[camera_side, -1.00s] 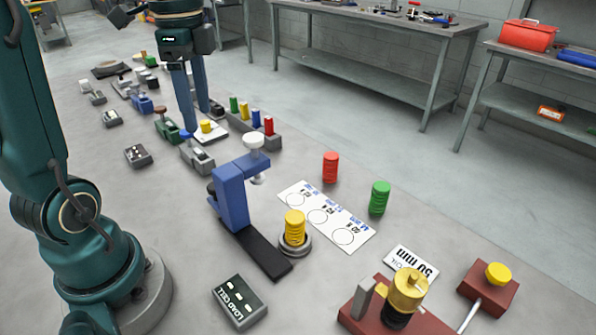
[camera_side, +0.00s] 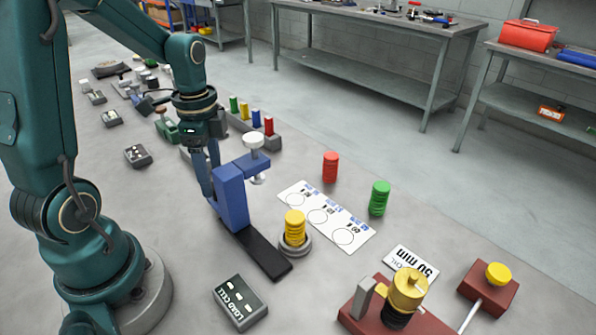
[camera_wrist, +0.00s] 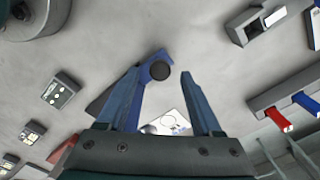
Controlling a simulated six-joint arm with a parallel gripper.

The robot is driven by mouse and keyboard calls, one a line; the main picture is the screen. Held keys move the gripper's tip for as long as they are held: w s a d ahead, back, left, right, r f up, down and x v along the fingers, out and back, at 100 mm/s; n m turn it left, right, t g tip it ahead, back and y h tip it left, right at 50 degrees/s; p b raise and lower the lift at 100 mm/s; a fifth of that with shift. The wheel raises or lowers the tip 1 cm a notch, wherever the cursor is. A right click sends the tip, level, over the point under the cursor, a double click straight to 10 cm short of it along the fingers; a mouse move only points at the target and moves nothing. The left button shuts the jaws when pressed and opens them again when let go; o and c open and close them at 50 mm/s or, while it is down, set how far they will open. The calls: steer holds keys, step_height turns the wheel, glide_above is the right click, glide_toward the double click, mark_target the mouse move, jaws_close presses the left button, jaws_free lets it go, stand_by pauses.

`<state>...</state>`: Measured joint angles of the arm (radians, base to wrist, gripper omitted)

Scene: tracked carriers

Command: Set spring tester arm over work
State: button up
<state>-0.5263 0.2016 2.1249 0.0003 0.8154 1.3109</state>
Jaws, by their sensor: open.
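The spring tester's blue arm (camera_side: 231,194) stands upright on a black rail (camera_side: 262,252), with a white knob (camera_side: 253,140) at its overhanging end. A yellow coil spring (camera_side: 295,224) stands on a round grey seat (camera_side: 295,245) near the rail's right side, clear of the overhang. My gripper (camera_side: 207,190) points down just left of the blue arm and partly hides its back. In the wrist view my gripper (camera_wrist: 163,74) has its fingers apart.
A marked white card (camera_side: 325,217) lies right of the tester, near a red spring (camera_side: 330,167) and green spring (camera_side: 380,197). A load cell box (camera_side: 239,302) is in front. A red fixture (camera_side: 385,315) stands front right. Small colored pegs (camera_side: 252,120) stand behind.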

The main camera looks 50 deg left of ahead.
steer(key=shift+f, duration=0.95)
jaws_close()
steer(key=shift+r, duration=0.1)
stand_by(0.6)
